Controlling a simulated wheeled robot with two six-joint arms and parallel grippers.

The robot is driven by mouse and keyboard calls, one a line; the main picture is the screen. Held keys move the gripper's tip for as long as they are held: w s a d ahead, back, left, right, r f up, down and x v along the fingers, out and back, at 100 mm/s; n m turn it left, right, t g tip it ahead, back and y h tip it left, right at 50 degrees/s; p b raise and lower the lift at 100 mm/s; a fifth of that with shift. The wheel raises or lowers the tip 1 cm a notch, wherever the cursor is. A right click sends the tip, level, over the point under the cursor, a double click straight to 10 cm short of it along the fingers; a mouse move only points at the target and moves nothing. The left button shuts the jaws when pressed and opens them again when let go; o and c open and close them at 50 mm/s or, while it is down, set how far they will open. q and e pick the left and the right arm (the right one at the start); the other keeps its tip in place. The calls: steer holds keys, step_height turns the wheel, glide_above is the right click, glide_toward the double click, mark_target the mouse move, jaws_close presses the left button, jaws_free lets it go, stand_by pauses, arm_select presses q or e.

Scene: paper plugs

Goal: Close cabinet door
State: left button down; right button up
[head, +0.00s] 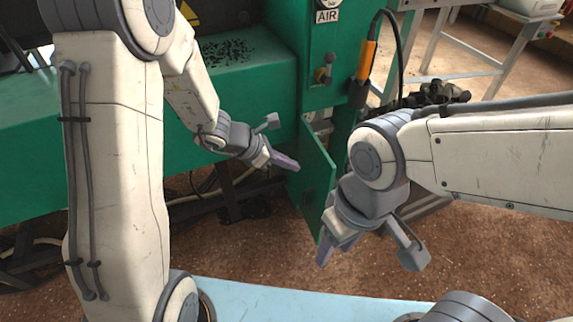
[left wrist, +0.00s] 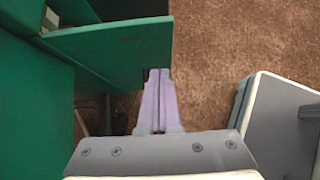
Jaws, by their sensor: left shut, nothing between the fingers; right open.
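The green cabinet door (head: 316,177) stands open in the head view, swung out from the green machine cabinet toward me. In the left wrist view the door (left wrist: 120,50) reaches out from the cabinet at the left. My left gripper (head: 296,168) is shut and empty, at the left side of the door; in the left wrist view its purple fingertips (left wrist: 159,72) are at the door's lower edge in the picture. I cannot tell if they touch it. My right gripper (head: 335,242) is open, to the right of the door near its lower end.
The green machine (head: 255,95) fills the back, with an AIR label and an orange-handled tool (head: 367,55) on its post. Cables lie under it at left. A metal table (head: 452,45) stands at back right. Brown floor (head: 480,245) is free at right.

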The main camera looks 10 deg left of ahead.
mark_target(326, 171)
arm_select(q)
steer(key=shift+w+d+f+b, duration=0.3)
steer(key=shift+w+d+f, duration=0.35)
steer(key=shift+d, duration=0.55)
steer(key=shift+w+d+f+b, duration=0.3)
steer(key=shift+w+d+f, duration=0.3)
steer(key=shift+d, duration=0.6)
steer(key=shift+w+d+f+b, duration=0.3)
steer(key=shift+w+d+f, duration=0.35)
steer(key=shift+d, duration=0.55)
steer(key=shift+a+f, duration=0.1)
steer(key=shift+f, duration=0.05)
